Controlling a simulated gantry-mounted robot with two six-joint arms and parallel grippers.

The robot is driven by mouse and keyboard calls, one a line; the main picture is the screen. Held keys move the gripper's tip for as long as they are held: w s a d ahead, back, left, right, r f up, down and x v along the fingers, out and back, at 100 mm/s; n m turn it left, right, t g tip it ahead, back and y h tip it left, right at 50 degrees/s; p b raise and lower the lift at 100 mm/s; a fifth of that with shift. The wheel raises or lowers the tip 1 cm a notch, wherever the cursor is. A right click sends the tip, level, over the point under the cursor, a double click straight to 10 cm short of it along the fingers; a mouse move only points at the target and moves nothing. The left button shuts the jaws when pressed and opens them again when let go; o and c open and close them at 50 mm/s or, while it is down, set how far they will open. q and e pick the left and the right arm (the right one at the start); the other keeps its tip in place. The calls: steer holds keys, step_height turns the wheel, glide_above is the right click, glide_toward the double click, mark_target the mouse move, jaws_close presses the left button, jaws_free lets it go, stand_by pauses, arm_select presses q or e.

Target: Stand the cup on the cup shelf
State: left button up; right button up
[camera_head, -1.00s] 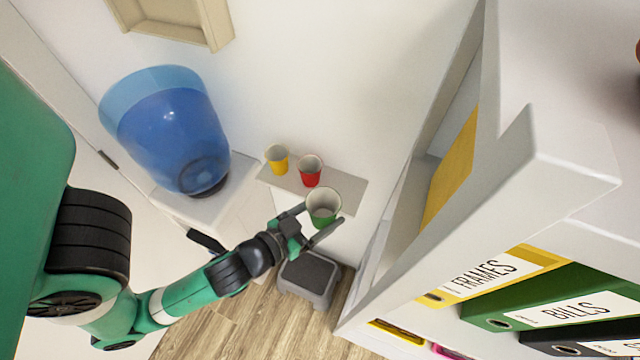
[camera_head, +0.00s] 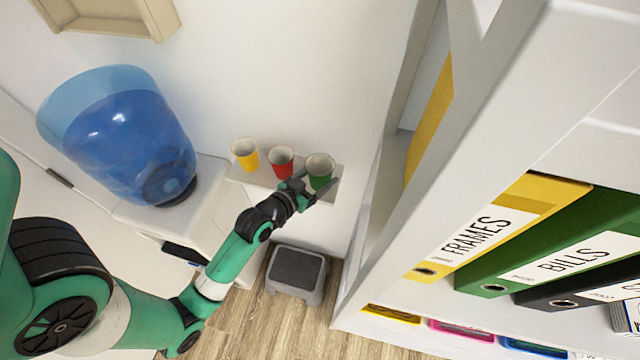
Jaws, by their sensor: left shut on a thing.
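The green cup (camera_head: 320,171) is upright, its open top toward the camera, at the right end of the cup shelf (camera_head: 260,180). My left gripper (camera_head: 317,187) is shut on the green cup from the front, one finger on each side. The cup's lower part is partly hidden by the fingers, and I cannot tell whether its base touches the shelf. A yellow cup (camera_head: 246,156) and a red cup (camera_head: 281,162) stand upright on the shelf to its left. My right gripper is not in view.
A water cooler with a blue bottle (camera_head: 125,135) stands left of the shelf. A grey step stool (camera_head: 297,270) is on the floor below. A white shelving unit with binders (camera_head: 545,240) fills the right side. The wall is close behind the shelf.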

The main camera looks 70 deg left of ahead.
mark_target(320, 183)
arm_select(q)
steer(key=f, duration=0.2)
steer(key=f+b, duration=0.1)
steer(key=shift+w+a+f, duration=0.1)
steer(key=shift+w+a, duration=0.1)
steer(key=shift+a, duration=0.05)
steer(key=shift+f, duration=0.3)
steer(key=shift+f, duration=0.15)
steer(key=o, duration=1.2)
steer(key=shift+s+d+r, duration=0.1)
steer(key=shift+s+r, duration=0.05)
steer(key=shift+r, duration=0.05)
steer(key=p+v, duration=0.1)
steer(key=v, duration=1)
steer(key=shift+s+d+r, duration=0.1)
steer(key=shift+s+d, duration=0.1)
steer(key=shift+s, duration=0.1)
